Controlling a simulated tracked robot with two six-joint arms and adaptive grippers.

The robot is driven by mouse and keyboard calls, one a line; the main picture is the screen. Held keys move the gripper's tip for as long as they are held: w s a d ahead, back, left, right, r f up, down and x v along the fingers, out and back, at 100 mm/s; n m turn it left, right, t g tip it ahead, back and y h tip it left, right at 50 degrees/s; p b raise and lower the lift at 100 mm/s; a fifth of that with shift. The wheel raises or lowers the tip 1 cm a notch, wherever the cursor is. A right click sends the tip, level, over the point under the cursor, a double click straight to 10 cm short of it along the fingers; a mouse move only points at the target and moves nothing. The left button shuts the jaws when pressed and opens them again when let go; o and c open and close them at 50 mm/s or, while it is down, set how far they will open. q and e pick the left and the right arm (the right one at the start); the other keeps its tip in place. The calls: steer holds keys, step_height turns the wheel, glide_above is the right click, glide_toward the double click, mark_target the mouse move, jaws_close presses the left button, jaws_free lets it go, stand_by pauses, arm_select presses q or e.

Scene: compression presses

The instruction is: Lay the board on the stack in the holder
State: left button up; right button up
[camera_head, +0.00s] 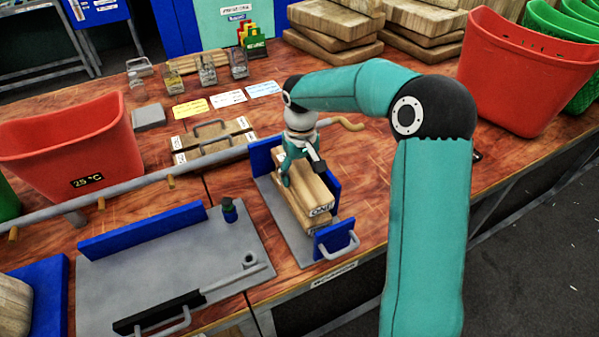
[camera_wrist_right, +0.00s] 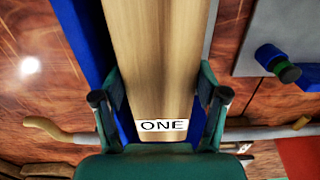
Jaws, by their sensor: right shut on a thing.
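The holder has blue upright walls (camera_head: 265,156) on a grey base plate and a blue front stop (camera_head: 336,240) with a grey handle. My right gripper (camera_head: 302,172) is over the holder, shut on a pale wooden board (camera_head: 311,193). The board lies lengthwise between the blue walls. In the right wrist view, the fingers (camera_wrist_right: 160,105) are on both sides of the board (camera_wrist_right: 158,60), near a white label reading ONE. More wood (camera_head: 331,224) shows under the board's front end; I cannot tell if the two touch. My left gripper is not in view.
A grey fixture plate (camera_head: 160,262) with a blue wall lies left of the holder. A grey bar with wooden pegs runs behind it. Red bins (camera_head: 75,145) (camera_head: 520,70) stand at left and right. Thick boards (camera_head: 335,20) are piled at the back.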

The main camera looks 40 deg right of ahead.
steer(key=shift+f, duration=0.15)
steer(key=o, duration=1.4)
steer(key=shift+s+d, duration=0.1)
steer(key=shift+d, duration=0.05)
step_height(320, 180, up, 12)
stand_by(0.4)
